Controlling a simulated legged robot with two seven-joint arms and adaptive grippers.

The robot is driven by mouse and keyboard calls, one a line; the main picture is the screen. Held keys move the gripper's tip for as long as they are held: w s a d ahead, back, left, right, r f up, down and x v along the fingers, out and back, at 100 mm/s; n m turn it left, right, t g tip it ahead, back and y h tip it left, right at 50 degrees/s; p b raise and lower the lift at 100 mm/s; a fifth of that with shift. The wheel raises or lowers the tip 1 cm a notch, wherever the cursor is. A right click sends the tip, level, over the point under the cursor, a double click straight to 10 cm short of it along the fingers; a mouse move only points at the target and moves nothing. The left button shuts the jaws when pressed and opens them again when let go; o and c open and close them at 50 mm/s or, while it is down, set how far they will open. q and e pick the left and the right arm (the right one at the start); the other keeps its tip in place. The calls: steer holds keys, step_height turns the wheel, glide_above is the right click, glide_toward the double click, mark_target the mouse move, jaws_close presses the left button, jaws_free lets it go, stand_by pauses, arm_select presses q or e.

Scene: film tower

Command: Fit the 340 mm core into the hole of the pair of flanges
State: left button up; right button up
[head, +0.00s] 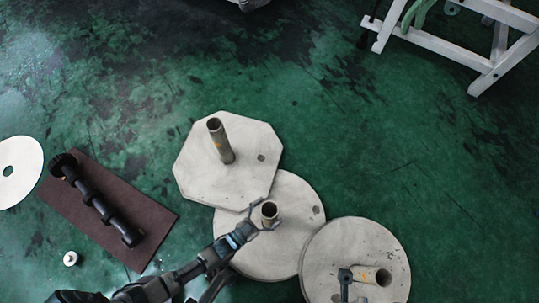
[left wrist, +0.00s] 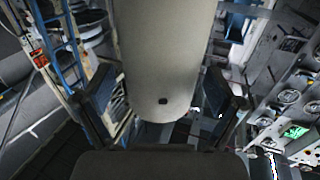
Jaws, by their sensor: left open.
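My left gripper (head: 264,214) is open, its fingers on either side of a short grey tube (head: 269,212) that stands on the middle round pale plate (head: 255,262). In the left wrist view a pale cylinder (left wrist: 168,60) with a small dark hole lies between the open fingers (left wrist: 160,92). A longer tube (head: 221,141) stands on the eight-sided plate (head: 195,170), and another tube (head: 374,276) on the right round plate (head: 355,235). I cannot tell which is the 340 mm core. A white disc with a central hole (head: 32,160), possibly the flanges, lies at the left edge.
A brown mat (head: 150,215) holds a black bar with several thick rings (head: 92,198). A small white cylinder (head: 70,258) stands below it. A dark upright piece (head: 345,276) is beside the right tube. A white trestle (head: 440,45) stands top right. The green floor between is clear.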

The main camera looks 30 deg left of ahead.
arm_select(q)
steer(key=v, duration=1.2)
